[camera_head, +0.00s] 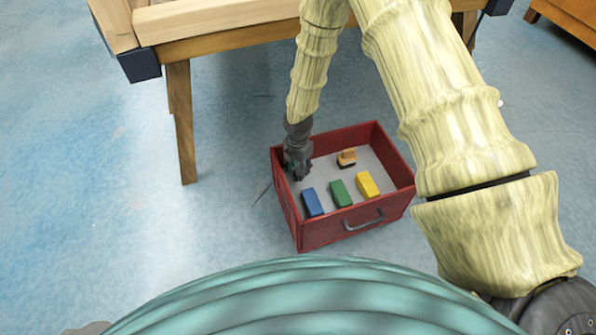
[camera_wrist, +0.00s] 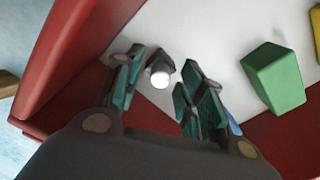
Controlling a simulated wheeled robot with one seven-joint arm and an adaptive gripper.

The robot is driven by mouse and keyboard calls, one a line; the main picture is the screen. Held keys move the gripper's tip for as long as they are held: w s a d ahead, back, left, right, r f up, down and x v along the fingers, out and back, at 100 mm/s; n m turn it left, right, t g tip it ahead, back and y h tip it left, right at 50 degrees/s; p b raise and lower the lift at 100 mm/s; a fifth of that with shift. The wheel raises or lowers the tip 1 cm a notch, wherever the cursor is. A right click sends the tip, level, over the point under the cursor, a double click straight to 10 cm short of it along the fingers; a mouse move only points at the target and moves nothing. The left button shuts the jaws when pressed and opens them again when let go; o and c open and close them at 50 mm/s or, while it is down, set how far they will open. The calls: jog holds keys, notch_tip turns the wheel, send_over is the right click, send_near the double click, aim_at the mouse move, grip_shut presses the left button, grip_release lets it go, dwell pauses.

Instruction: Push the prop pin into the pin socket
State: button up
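My gripper (camera_head: 298,166) is lowered into the left side of a red open box on the floor. In the wrist view its two fingers (camera_wrist: 163,70) are spread apart. A small dark piece with a bright white round end (camera_wrist: 160,78) shows between them, with gaps on both sides. It looks like the prop pin, but I cannot tell whether it stands in a socket. No separate pin socket can be made out. In the head view my gripper hides this spot.
The red box (camera_head: 345,228) has a grey floor and a front handle. In it are blue (camera_head: 312,202), green (camera_head: 340,193) and yellow (camera_head: 367,185) blocks and a small orange toy (camera_head: 347,158). The box's red wall (camera_wrist: 70,55) is close on the left. A wooden table (camera_head: 215,45) stands behind.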

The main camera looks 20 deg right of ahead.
aim_at(298, 169)
jog(key=shift+c, duration=0.4)
grip_shut()
jog(key=shift+r+p, duration=0.7)
jog(key=shift+p, duration=0.3)
dwell(0.4)
jog(key=shift+r+p, duration=1.75)
jog(key=shift+p, duration=0.15)
